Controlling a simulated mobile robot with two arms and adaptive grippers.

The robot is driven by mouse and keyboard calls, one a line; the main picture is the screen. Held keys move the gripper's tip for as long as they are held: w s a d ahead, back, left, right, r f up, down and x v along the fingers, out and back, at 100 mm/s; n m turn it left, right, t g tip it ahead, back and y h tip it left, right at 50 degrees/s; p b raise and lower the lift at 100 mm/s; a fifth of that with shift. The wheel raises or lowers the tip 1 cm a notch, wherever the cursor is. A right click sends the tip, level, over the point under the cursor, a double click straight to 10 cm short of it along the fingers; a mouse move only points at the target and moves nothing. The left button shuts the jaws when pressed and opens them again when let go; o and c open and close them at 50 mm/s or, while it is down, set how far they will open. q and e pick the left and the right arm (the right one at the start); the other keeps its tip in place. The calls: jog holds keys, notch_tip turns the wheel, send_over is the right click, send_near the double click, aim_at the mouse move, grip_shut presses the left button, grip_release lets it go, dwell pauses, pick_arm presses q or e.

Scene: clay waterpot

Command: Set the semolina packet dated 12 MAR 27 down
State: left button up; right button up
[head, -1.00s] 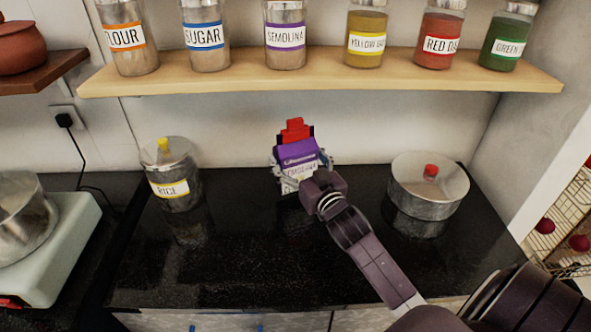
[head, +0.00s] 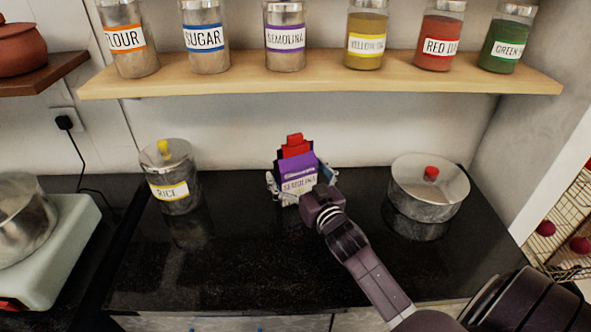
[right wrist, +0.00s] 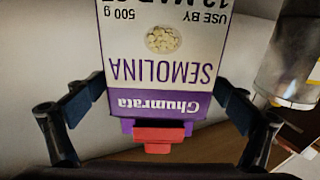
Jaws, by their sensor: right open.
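The semolina packet (head: 299,184), white and purple with a red clip on top, is upright on the black counter near the back wall. In the right wrist view the packet (right wrist: 160,70) appears upside down; "USE BY" and part of a date, 12 or 13 MAR, show at the cut-off edge. My right gripper (head: 300,181) is open, with one finger on each side of the packet. In the right wrist view the finger pads are close to its sides; I cannot tell whether either touches. The packet's base is partly hidden by my wrist. My left gripper is out of view.
A rice jar (head: 174,182) stands to the left and a steel pot (head: 428,190) to the right. A wooden shelf (head: 320,80) with several labelled jars hangs above. A pale scale (head: 50,250) is at far left. The counter's front is clear.

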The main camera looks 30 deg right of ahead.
jog(key=shift+r, duration=0.15)
jog(key=s+a+p, duration=0.2)
jog(key=s+p, duration=0.1)
jog(key=s, duration=0.9)
jog(key=shift+p, duration=0.3)
jog(key=shift+d, duration=0.1)
